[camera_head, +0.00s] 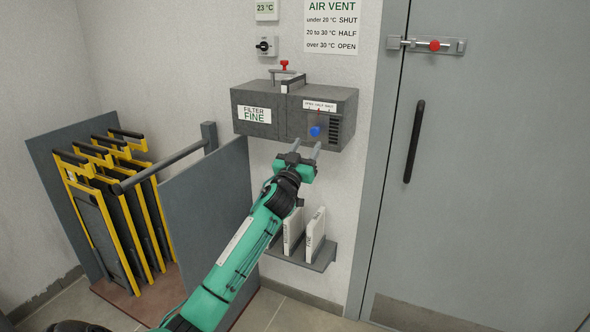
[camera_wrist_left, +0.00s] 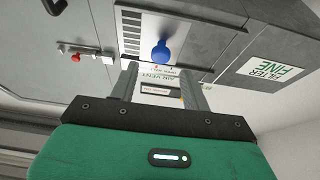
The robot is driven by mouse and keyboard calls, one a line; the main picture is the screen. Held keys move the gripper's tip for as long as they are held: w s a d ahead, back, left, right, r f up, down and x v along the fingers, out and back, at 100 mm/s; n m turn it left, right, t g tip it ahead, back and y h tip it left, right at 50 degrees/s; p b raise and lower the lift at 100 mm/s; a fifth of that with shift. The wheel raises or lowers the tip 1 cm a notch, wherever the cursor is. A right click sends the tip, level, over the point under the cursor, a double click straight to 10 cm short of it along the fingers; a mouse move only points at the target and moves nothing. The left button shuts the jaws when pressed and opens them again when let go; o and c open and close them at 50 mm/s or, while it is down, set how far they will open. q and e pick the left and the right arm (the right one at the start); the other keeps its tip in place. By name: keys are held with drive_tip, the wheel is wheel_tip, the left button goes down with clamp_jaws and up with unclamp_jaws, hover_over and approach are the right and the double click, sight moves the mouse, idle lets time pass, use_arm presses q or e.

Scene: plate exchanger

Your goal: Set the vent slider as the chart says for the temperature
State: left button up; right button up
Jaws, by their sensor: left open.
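The wall temperature display (camera_head: 265,7) reads 23 °C. The AIR VENT chart (camera_head: 331,26) says under 20 °C SHUT, 20 to 30 °C HALF, over 30 °C OPEN. The vent slider's blue knob (camera_head: 315,132) is on the front of the grey wall unit (camera_head: 274,125), below a small scale (camera_head: 319,104) lettered OPEN HALF SHUT. Its exact setting is too small to tell. My left gripper (camera_head: 306,147) is open and empty just below the knob. In the left wrist view the knob (camera_wrist_left: 161,50) lies beyond the fingertips, between their lines. My right gripper is out of view.
Dark slats (camera_head: 335,130) sit right of the knob. A shelf (camera_head: 318,260) with white filters is below. Yellow-framed plates (camera_head: 120,215) stand left, and a grey door (camera_head: 480,170) is right.

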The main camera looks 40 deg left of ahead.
use_arm(q)
drive_tip(key=v, duration=0.9)
drive_tip(key=shift+b, duration=0.4)
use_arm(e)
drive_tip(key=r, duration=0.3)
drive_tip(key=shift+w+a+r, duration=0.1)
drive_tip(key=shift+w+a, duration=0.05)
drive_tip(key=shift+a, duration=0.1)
use_arm(q)
drive_tip(key=shift+w, duration=0.1)
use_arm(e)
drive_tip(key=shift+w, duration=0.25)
